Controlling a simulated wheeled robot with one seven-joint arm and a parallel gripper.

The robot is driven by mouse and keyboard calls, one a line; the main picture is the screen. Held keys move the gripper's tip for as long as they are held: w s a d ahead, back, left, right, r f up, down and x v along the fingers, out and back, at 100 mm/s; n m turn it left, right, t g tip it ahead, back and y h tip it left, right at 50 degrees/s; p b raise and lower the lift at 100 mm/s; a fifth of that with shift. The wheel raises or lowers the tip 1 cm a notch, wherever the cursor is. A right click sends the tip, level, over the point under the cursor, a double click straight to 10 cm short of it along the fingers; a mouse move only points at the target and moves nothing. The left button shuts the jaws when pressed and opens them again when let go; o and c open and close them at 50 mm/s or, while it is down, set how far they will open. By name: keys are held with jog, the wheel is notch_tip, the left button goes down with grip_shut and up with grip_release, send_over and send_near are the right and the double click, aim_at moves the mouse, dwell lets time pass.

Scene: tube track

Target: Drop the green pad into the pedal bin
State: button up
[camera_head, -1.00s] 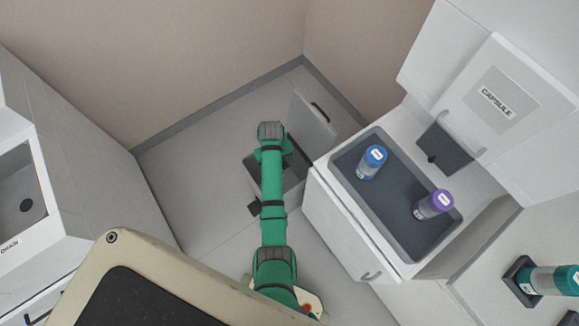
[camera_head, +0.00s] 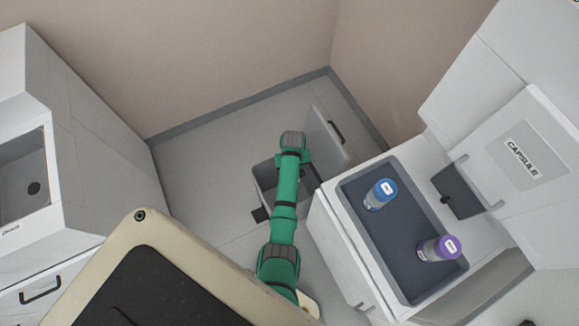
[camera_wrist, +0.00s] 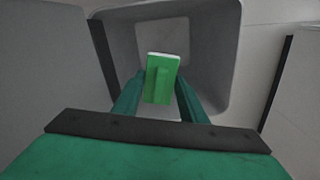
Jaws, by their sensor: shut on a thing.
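The green pad (camera_wrist: 162,78) is in the middle of the wrist view, between the two fingers of my gripper (camera_wrist: 160,95). My gripper is shut on it. The pad is above the open mouth of the grey pedal bin (camera_wrist: 222,60), and the bin's inside shows around and behind it. In the head view the pedal bin (camera_head: 265,180) stands on the floor with its lid (camera_head: 326,138) raised and a dark pedal (camera_head: 260,214) at its front. My green arm reaches over the bin there and hides the pad and the fingers.
Right of the bin is a white cabinet with a dark tray (camera_head: 405,270) holding a blue-capped tube (camera_head: 380,195) and a purple-capped tube (camera_head: 438,248). A panel labelled CAPSULE (camera_head: 522,160) is behind it. A white drain unit (camera_head: 75,190) stands at left. The floor (camera_head: 205,165) left of the bin is clear.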

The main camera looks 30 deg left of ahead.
jog(key=shift+f, duration=0.3)
jog(key=o, duration=1.1)
jog(key=shift+r, duration=0.15)
notch_tip(320, 180, up, 11)
jog(key=shift+f, duration=0.2)
